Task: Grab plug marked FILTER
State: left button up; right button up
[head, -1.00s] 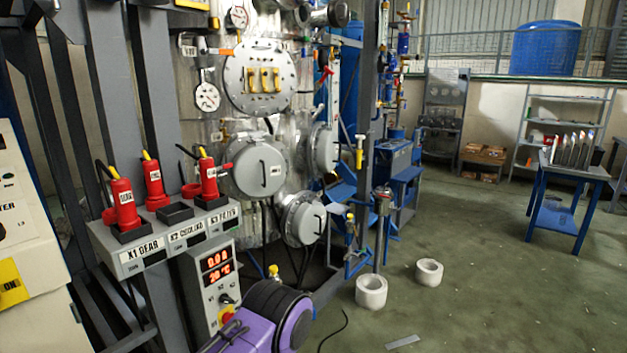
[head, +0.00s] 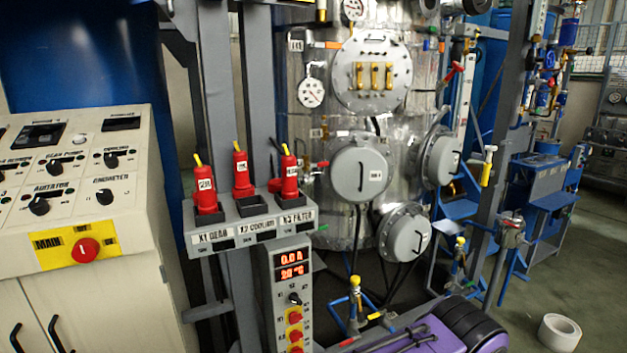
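Three red plugs with yellow tips and small white labels stand on a grey socket box (head: 223,238). The left plug (head: 206,197) is over the X1 GEAR mark, and the right plug (head: 290,181) is over X3 FILTER. The middle plug (head: 242,178) stands farther back, and an empty-looking black socket (head: 254,209) shows in front of it, over X2. The labels on the plugs are too small to read, so which one is marked FILTER cannot be told from them. Neither of my grippers is in view.
A control box (head: 292,300) with a red display and red knobs is below the sockets. A cream control cabinet (head: 100,240) stands at left. A steel vessel with round hatches (head: 360,168) is behind.

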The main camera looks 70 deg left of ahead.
aim_at(288, 163)
jog(key=u, duration=1.65)
